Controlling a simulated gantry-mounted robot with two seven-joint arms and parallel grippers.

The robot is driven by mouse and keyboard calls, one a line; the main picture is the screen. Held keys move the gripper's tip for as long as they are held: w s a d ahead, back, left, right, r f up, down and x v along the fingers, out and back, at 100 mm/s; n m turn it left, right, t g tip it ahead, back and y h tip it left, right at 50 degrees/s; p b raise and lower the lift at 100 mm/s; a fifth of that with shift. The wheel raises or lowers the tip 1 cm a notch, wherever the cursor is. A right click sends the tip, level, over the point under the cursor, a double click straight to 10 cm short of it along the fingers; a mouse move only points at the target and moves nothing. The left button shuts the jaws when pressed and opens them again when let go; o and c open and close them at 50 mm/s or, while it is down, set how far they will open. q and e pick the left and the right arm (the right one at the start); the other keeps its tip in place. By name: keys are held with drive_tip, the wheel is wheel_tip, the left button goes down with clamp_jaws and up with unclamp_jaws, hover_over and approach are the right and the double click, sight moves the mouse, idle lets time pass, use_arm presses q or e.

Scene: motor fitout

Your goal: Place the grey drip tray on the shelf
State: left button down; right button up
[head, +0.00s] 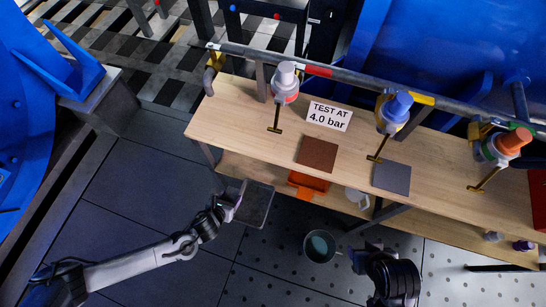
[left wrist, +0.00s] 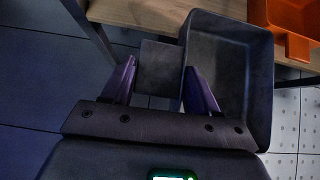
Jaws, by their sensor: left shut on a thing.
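The grey drip tray (head: 257,204) is a dark, open rectangular box. My left gripper (head: 233,203) is shut on a flat tab at the tray's side and holds it in front of the bench's left part. In the left wrist view the tab (left wrist: 160,68) sits between the two fingers, and the tray (left wrist: 232,75) extends to the right of them. The lower wooden shelf (head: 238,168) runs under the bench top, and the tray's far edge is close to its front edge. My right gripper (head: 366,258) shows at the bottom right; its fingertips are unclear.
An orange tray (head: 308,184) and a white container (head: 357,197) are on the lower shelf. A round dark pot (head: 319,246) is left of my right gripper. The bench top (head: 235,110) carries a brown square (head: 317,154), a grey square (head: 391,178) and a sign (head: 328,116).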

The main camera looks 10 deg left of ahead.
use_arm(q)
drive_tip(key=w+d+b, duration=0.1)
drive_tip(key=w+b, duration=0.1)
drive_tip(key=w, duration=0.4)
drive_tip(key=w+d+b, duration=0.1)
drive_tip(key=w+b, duration=0.1)
drive_tip(key=w, duration=0.3)
drive_tip(key=w+d+b, duration=0.1)
drive_tip(key=w+b, duration=0.1)
drive_tip(key=w, duration=0.4)
drive_tip(key=shift+w+d, duration=0.15)
drive_tip(key=shift+w, duration=0.2)
wheel_tip(320, 180, down, 3)
drive_tip(key=shift+f+b, duration=0.2)
drive_tip(key=shift+b, duration=1)
drive_tip(key=shift+f, duration=0.1)
drive_tip(key=shift+c, duration=1.4)
unclamp_jaws()
drive_tip(key=shift+f, duration=0.1)
